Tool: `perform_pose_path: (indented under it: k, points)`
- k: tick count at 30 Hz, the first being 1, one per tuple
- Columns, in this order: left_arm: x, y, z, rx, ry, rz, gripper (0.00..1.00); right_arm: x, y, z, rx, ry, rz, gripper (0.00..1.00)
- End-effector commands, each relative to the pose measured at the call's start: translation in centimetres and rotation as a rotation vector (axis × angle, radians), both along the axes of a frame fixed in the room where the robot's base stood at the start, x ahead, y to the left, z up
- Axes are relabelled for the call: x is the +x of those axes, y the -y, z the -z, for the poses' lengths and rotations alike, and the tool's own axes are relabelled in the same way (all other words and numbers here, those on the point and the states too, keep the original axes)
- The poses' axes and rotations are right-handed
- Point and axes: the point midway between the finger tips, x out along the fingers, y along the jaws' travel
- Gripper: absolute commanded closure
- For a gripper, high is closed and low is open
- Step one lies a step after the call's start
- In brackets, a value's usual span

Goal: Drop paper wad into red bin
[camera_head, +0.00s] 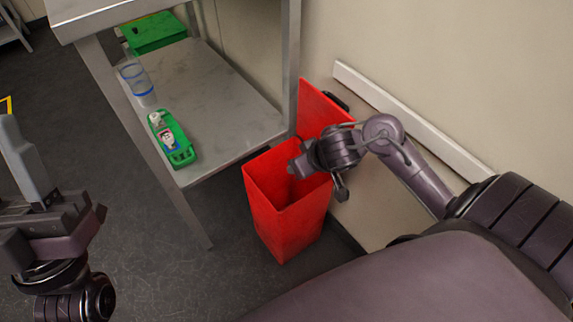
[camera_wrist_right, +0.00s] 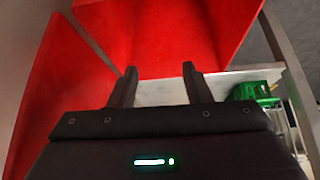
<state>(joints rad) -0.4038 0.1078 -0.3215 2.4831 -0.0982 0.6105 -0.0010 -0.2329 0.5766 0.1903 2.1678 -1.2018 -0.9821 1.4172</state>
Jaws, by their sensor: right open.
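The red bin (camera_head: 290,228) stands on the floor beside the metal shelf, against the wall. Its red lid (camera_head: 318,112) is raised at the back. My right gripper (camera_head: 299,164) is over the bin's opening. In the right wrist view its two fingers (camera_wrist_right: 159,84) are apart with nothing between them, and the red bin (camera_wrist_right: 160,35) shows beyond them. I see no paper wad in either view; part of the bin's inside is hidden. My left gripper (camera_head: 28,165) is at the left edge, away from the bin; its finger opening is not clear.
The metal shelf (camera_head: 225,110) stands left of the bin. It holds a green tray (camera_head: 178,152) with small items, clear containers (camera_head: 137,82) and a green crate (camera_head: 153,33). A white rail (camera_head: 410,118) runs along the wall. Grey floor (camera_head: 150,260) is open in front.

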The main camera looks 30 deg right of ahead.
Motion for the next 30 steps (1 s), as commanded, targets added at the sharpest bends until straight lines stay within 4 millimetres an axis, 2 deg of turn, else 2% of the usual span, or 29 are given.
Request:
perform_pose_path:
  k: [3, 9, 18, 24, 30]
  points:
    - [2.2, 0.9, 1.7, 0.057, -0.144, -0.001, 0.64, -0.4, 0.0, -0.9, -0.001, 0.0, -0.001, 0.56]
    - [5.1, 2.3, 5.6, 0.148, -0.373, 0.0, 0.64, -1.0, 0.0, -1.7, -0.001, 0.0, -0.001, 0.56]
    - [7.4, 3.6, 11.7, 0.268, -0.665, 0.006, 0.64, -1.7, 0.0, -2.7, 0.0, 0.0, -0.002, 0.56]
    - [7.8, 3.9, 13.9, 0.308, -0.759, 0.009, 0.64, -1.9, 0.0, -3.0, 0.0, 0.0, -0.001, 0.56]
    - [7.9, 3.9, 14.4, 0.316, -0.78, 0.009, 0.64, -1.9, 0.0, -3.0, -0.001, 0.0, -0.001, 0.56]
